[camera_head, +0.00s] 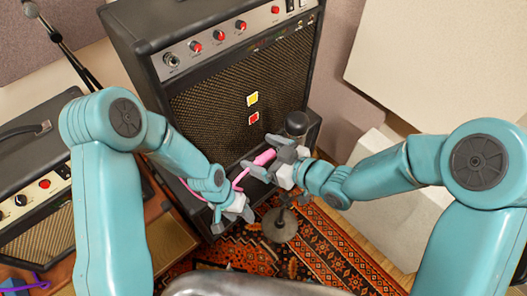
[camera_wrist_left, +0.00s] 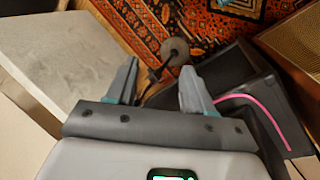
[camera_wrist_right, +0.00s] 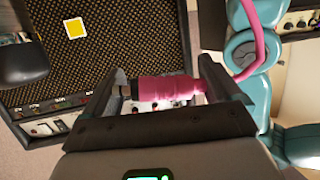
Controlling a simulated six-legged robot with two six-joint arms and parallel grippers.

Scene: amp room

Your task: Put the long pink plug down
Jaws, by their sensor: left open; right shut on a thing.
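The long pink plug (camera_head: 264,157) is held by my right gripper (camera_head: 277,163), in front of the lower part of the large amp. In the right wrist view the plug (camera_wrist_right: 168,88) lies across between the jaws, and its pink cable runs up to the right. My left gripper (camera_head: 238,208) is open and empty, lower and to the left of the plug. In the left wrist view the left jaws (camera_wrist_left: 158,85) stand apart with nothing between them, and a length of pink cable (camera_wrist_left: 262,105) shows to their right.
The large black amp (camera_head: 225,75) with red knobs, a yellow square and a red square stands behind. A smaller amp (camera_head: 40,190) stands at the left. A microphone stand base (camera_head: 280,225) rests on the patterned rug (camera_head: 320,255). A pale panel (camera_head: 440,60) is at the right.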

